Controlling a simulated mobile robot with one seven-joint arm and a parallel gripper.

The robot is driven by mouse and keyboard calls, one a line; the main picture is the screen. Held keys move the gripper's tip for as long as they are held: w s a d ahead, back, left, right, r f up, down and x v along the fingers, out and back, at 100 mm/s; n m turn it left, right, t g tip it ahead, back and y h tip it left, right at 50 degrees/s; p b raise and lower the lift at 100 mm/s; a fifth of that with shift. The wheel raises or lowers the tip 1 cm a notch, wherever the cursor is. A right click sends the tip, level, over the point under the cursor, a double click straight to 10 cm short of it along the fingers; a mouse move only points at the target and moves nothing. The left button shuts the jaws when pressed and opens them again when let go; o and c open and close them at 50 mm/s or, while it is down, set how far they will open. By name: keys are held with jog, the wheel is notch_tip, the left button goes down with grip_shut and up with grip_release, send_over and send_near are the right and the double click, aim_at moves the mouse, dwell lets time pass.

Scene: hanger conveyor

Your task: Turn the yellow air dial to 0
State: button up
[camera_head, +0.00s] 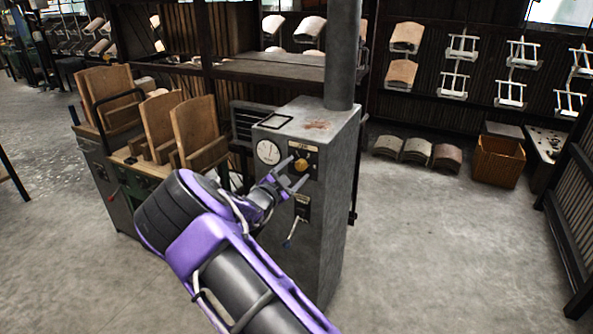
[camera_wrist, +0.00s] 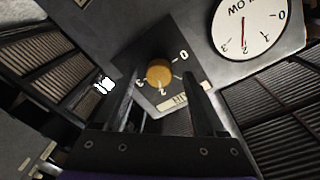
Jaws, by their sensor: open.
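The yellow air dial (camera_head: 301,164) is a round knob on a dark plate on the front of the grey metal cabinet (camera_head: 330,215). In the wrist view the yellow dial (camera_wrist: 158,72) shows tilted, with 0 at its upper right, 2 below and 3 at its left. Which mark the knob points to is not clear. My gripper (camera_head: 285,181) is in front of the plate. In the wrist view its open fingers (camera_wrist: 160,82) appear on either side of the dial; contact is not visible.
A white round gauge (camera_head: 268,152) with a needle sits left of the dial. A lever (camera_head: 290,232) hangs below the dial. A grey pipe (camera_head: 342,55) rises from the cabinet. Wooden chair-like parts (camera_head: 200,134) stand to the left. The floor (camera_head: 430,240) to the right is clear.

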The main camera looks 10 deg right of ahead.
jog(key=shift+w+d, duration=0.25)
jog(key=shift+w, duration=0.1)
grip_shut()
